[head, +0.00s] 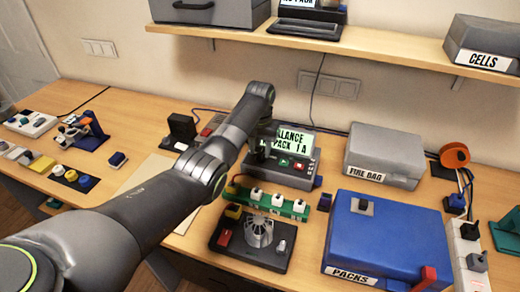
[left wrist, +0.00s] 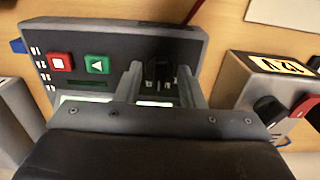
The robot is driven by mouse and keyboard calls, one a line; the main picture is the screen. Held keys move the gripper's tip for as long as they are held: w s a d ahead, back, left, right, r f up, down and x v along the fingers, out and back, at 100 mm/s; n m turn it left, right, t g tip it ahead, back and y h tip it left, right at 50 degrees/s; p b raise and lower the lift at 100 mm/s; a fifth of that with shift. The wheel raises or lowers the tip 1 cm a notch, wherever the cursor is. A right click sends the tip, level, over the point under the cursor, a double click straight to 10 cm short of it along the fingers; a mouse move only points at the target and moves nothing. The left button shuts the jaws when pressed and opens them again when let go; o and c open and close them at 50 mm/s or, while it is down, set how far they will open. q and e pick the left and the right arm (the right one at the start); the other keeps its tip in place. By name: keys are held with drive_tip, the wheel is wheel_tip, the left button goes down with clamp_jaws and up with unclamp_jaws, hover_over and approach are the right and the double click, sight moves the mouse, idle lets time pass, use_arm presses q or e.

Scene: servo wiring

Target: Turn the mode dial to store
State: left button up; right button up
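The charger (head: 296,178) stands mid-table with a lit screen (head: 305,138) reading "...LANCE PACK 1 A". Its face carries a red button (left wrist: 60,62) and a green button (left wrist: 97,65). The black mode dial (left wrist: 160,74) shows between my left gripper's fingers (left wrist: 160,84) in the left wrist view. The fingers are apart, one on each side of the dial, with no clear contact. In the head view my left gripper (head: 262,142) is at the charger's left part, and the dial is hidden there. The dial's pointer and setting are not readable. My right gripper is not in view.
A green board (head: 268,203) with white plugs and a black fan base (head: 262,252) stand in front of the charger. A grey fire bag box (head: 385,155) and a blue packs case (head: 385,235) stand right. A 12 V unit (left wrist: 275,85) is close beside the gripper.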

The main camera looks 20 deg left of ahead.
use_arm(q)
drive_tip(key=shift+f, duration=0.55)
clamp_jaws()
